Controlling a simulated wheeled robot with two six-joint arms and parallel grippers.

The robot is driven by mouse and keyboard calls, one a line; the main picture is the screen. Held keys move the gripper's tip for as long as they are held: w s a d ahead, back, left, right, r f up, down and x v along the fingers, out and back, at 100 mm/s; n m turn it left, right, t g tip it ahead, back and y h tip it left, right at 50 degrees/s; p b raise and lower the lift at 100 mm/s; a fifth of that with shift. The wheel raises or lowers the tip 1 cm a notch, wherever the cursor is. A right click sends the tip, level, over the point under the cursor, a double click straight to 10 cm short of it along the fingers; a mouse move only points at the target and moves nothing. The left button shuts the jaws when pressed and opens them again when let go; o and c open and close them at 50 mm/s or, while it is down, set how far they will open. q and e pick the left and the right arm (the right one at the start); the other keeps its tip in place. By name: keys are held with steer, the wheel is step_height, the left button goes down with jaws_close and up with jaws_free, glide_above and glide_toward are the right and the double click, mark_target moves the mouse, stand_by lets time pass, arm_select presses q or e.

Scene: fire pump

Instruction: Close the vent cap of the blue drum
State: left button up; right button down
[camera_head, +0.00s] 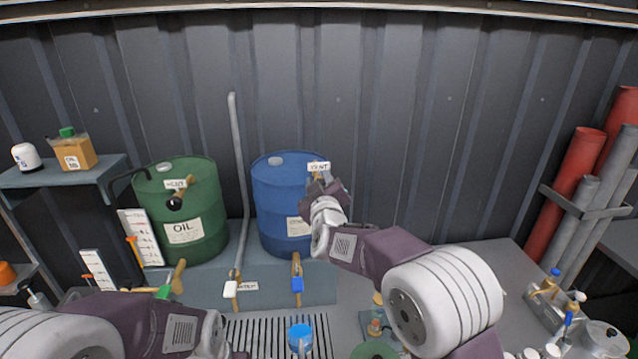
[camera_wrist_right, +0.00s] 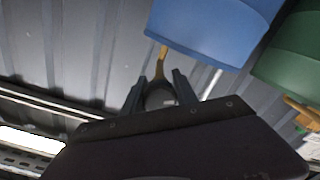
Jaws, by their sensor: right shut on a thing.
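The blue drum (camera_head: 275,205) stands on a raised blue-grey ledge, with a VENT label (camera_head: 319,167) at its upper right. It also shows at the top of the right wrist view (camera_wrist_right: 215,28). My right gripper (camera_head: 318,182) is at the drum's upper right side, just below the label. In the right wrist view its two fingers (camera_wrist_right: 158,90) are on either side of a dark rounded vent cap (camera_wrist_right: 160,97), at the end of a brass vent pipe (camera_wrist_right: 162,62). How far the cap is turned is hidden by the gripper.
A green OIL drum (camera_head: 188,225) stands to the left, its brass vent ending in a black ball (camera_head: 174,203). A grey upright pipe (camera_head: 238,150) runs between the drums. A blue-handled tap (camera_head: 297,285) is below the blue drum.

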steer(key=m+b, duration=0.3)
steer(key=m, duration=0.2)
steer(key=shift+b, duration=0.3)
steer(key=m+b, duration=0.3)
steer(key=m, duration=0.2)
steer(key=shift+d+m, duration=0.1)
steer(key=shift+m, duration=0.3)
steer(key=m+b, duration=0.2)
steer(key=m, duration=0.4)
steer(key=shift+b, duration=0.35)
steer(key=m+b, duration=0.2)
steer(key=m, duration=0.3)
steer(key=shift+m, duration=0.4)
steer(key=c, duration=1)
jaws_free()
steer(key=shift+o, duration=0.2)
